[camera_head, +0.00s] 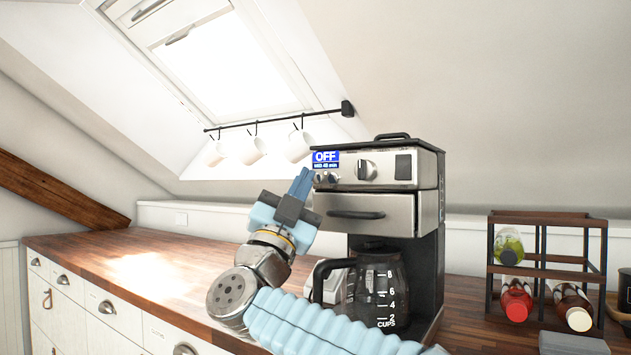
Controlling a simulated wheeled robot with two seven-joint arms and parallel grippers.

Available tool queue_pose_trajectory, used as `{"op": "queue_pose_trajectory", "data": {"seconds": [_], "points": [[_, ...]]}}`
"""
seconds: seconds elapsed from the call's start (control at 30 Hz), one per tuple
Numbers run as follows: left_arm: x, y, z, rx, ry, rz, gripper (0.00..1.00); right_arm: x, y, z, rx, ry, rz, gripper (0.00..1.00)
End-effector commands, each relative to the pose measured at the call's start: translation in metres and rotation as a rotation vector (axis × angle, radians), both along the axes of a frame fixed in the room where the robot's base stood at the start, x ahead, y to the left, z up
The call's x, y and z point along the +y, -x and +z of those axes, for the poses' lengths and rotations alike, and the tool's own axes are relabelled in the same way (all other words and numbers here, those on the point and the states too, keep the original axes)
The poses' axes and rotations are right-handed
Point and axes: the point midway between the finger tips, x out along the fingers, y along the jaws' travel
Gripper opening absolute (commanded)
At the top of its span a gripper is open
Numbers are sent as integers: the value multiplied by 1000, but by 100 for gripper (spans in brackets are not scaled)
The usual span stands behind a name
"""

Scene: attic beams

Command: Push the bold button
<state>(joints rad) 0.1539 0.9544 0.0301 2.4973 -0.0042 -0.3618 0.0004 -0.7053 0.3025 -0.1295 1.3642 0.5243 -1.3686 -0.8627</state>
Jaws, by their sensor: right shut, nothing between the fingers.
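A steel and black coffee maker (388,205) stands on the wooden counter. Its top front panel carries a blue display (326,159) reading "OFF", small round controls (333,178) below it, a larger knob (367,170) and a dark square panel (403,166) at the right. I cannot read a "bold" label on any of them. My right gripper (303,178) is shut and empty, fingers pointing up, in front of the panel's left end beside the small round controls. I cannot tell if it touches the panel. It may hide part of the panel's left edge. My left gripper is out of view.
A glass carafe (378,290) sits under the brewer, close to my right arm. A dark bottle rack (545,262) stands to the right. White mugs (251,149) hang from a rail behind. The counter (150,262) is clear on the left.

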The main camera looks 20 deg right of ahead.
Motion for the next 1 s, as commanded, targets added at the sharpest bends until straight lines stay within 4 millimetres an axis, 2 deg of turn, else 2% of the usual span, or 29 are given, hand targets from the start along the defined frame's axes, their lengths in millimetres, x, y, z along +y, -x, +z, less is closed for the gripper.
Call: {"op": "queue_pose_trajectory", "data": {"seconds": [0.27, 0.7, 1.0], "points": [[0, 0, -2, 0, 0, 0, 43, 3, 2, 0, -1, 0, 1, 0], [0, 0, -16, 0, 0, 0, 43, 41, 32, -1, -1, -1, 1, 0], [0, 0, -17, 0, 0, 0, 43, 47, 37, 0, 0, -1, -1, 0]]}}
